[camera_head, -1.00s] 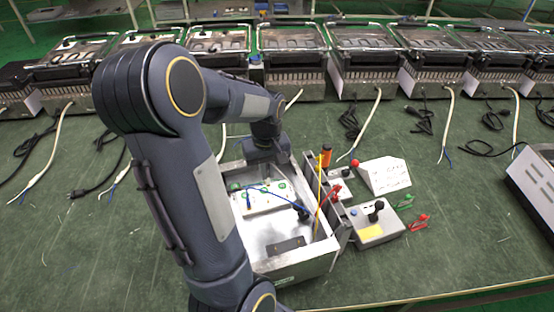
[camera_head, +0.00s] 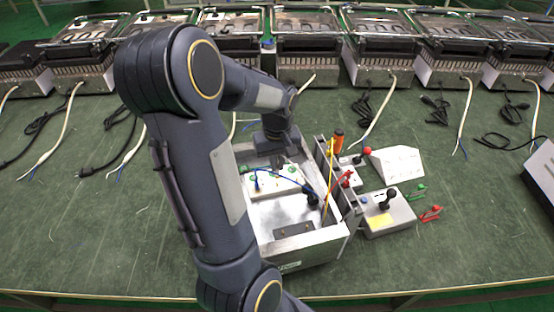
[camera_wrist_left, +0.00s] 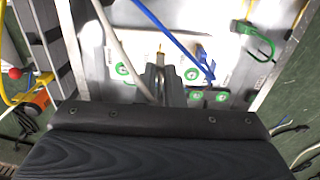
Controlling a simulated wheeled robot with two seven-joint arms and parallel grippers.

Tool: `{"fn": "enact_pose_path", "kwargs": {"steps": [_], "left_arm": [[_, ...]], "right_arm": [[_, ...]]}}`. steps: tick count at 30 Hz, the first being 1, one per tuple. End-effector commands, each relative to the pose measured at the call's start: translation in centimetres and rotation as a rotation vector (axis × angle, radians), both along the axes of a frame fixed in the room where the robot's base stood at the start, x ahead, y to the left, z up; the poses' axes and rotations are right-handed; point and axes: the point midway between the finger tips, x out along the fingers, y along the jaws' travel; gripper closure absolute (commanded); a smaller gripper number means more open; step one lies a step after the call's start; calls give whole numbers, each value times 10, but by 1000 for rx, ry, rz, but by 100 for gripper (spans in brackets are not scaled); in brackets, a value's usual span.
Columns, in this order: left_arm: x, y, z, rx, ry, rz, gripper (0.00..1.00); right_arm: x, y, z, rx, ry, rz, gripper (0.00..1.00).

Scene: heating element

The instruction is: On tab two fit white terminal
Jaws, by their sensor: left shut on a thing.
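My left gripper (camera_head: 279,160) reaches down over the white terminal plate (camera_head: 262,186) inside an open metal housing (camera_head: 318,247). In the left wrist view the gripper (camera_wrist_left: 161,72) is shut on a small terminal (camera_wrist_left: 160,48), whose brass-coloured tip shows between the fingertips. A white wire (camera_wrist_left: 112,42) runs down beside the fingers. The plate (camera_wrist_left: 92,50) carries round green marks (camera_wrist_left: 122,70); their numbers are too small to read. A blue wire's terminal (camera_wrist_left: 204,55) is right of the fingers at the plate. Whether the held terminal touches a tab cannot be told. My right gripper is not in view.
A grey control box with a black knob (camera_head: 387,200), an orange-handled tool (camera_head: 338,143) and a white block (camera_head: 397,162) stand right of the housing. A yellow wire (camera_head: 329,180) crosses its right wall. Several grills with loose cables (camera_head: 307,40) line the back.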

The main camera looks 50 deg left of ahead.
Motion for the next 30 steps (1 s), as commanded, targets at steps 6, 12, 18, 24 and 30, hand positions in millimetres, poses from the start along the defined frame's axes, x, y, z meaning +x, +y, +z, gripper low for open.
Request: {"fn": "enact_pose_path", "kwargs": {"steps": [6,12,18,24,30], "left_arm": [[0,0,-18,0,0,0,100],[0,0,-19,0,0,0,100],[0,0,-18,0,0,0,100],[0,0,-18,0,0,0,100],[0,0,-18,0,0,0,100]], "right_arm": [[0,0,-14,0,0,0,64],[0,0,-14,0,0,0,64],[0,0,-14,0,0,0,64],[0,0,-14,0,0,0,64],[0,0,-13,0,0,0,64]]}}
